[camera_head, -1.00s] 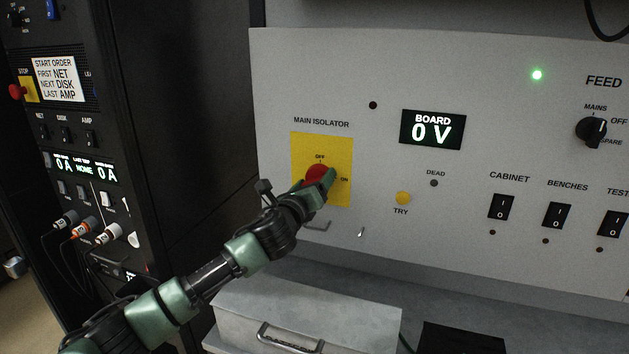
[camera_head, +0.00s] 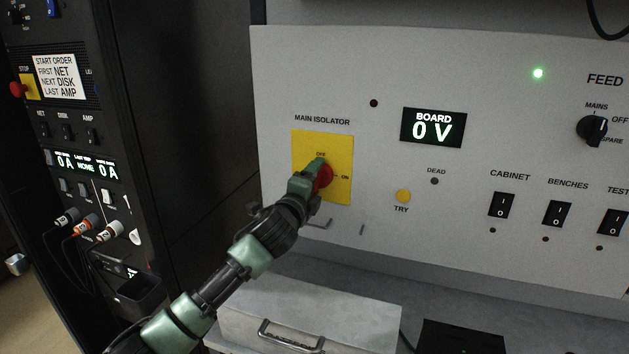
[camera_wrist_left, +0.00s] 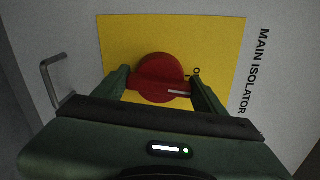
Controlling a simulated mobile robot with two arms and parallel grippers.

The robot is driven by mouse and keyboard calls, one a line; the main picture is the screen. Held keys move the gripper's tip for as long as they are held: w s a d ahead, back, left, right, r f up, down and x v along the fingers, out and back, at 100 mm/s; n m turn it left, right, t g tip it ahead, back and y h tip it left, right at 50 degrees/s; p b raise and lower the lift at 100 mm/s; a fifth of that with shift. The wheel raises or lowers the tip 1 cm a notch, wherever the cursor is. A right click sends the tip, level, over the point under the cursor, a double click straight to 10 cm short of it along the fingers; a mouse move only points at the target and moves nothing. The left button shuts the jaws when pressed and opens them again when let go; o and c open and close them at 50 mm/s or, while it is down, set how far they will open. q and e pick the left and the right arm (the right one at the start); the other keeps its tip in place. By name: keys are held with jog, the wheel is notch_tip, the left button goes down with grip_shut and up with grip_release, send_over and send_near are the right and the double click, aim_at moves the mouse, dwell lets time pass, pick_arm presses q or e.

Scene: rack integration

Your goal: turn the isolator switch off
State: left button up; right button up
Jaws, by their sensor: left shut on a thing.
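The main isolator is a round red knob (camera_head: 325,177) on a yellow plate (camera_head: 342,142) on the pale panel, with OFF marked above it and ON to its right. My left gripper (camera_head: 317,170) is at the knob and covers its left part in the head view. In the left wrist view, the gripper's fingers (camera_wrist_left: 160,90) are shut on the grip bar of the red knob (camera_wrist_left: 160,70), one at each end. The white line on the bar points to the right there, toward the partly hidden OFF label. My right gripper is not in view.
The board display (camera_head: 433,127) reads 0 V, and a green lamp (camera_head: 538,73) is lit. A bent metal hook (camera_wrist_left: 55,80) sticks out beside the yellow plate. A grey case (camera_head: 310,305) with a handle lies below the panel. A dark rack (camera_head: 75,150) stands at left.

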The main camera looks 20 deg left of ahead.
pick_arm(q)
jog(key=shift+n, duration=0.8)
jog(key=o, duration=1.4)
jog(key=shift+c, duration=0.2)
jog(key=s+b, duration=0.2)
jog(key=s, duration=0.5)
jog(key=shift+s+a, duration=0.15)
jog(key=shift+s, duration=0.25)
